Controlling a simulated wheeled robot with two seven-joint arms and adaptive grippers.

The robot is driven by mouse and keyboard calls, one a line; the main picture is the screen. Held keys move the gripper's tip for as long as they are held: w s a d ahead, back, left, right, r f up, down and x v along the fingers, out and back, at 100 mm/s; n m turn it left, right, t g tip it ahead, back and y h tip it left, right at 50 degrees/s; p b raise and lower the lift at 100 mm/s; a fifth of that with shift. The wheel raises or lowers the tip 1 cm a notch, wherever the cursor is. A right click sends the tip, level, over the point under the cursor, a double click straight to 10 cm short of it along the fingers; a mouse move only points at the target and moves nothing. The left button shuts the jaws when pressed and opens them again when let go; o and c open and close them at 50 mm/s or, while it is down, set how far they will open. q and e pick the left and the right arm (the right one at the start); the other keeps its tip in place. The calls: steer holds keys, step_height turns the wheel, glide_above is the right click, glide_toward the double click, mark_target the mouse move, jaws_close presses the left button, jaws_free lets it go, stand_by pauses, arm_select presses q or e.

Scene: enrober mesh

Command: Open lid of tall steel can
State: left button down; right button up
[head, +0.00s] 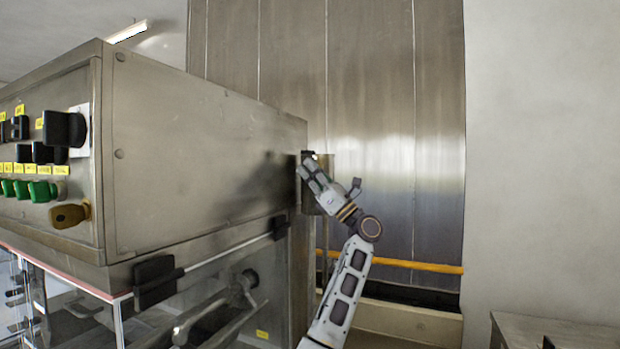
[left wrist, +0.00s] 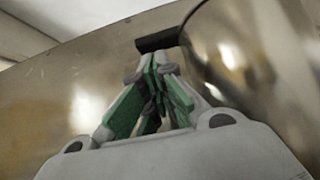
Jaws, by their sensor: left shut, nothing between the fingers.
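The tall steel can (head: 326,163) is at the far right end of the steel machine, largely hidden behind my left gripper (head: 309,172). In the left wrist view its shiny curved wall (left wrist: 260,60) fills the upper right. A short black handle-like bar (left wrist: 157,40) sticks out beside the can, just beyond my fingertips. My left gripper (left wrist: 158,85) is shut with nothing between its green-padded fingers. Its tips are close to the bar; I cannot tell whether they touch it. The lid itself cannot be made out clearly. My right gripper is not in view.
The large steel machine (head: 200,150) stands on the left, with switches, green buttons (head: 40,190) and a black-ended bar (head: 155,280) along its side. A steel panel wall (head: 370,100) and yellow rail (head: 430,267) are behind. A table corner (head: 560,335) shows lower right.

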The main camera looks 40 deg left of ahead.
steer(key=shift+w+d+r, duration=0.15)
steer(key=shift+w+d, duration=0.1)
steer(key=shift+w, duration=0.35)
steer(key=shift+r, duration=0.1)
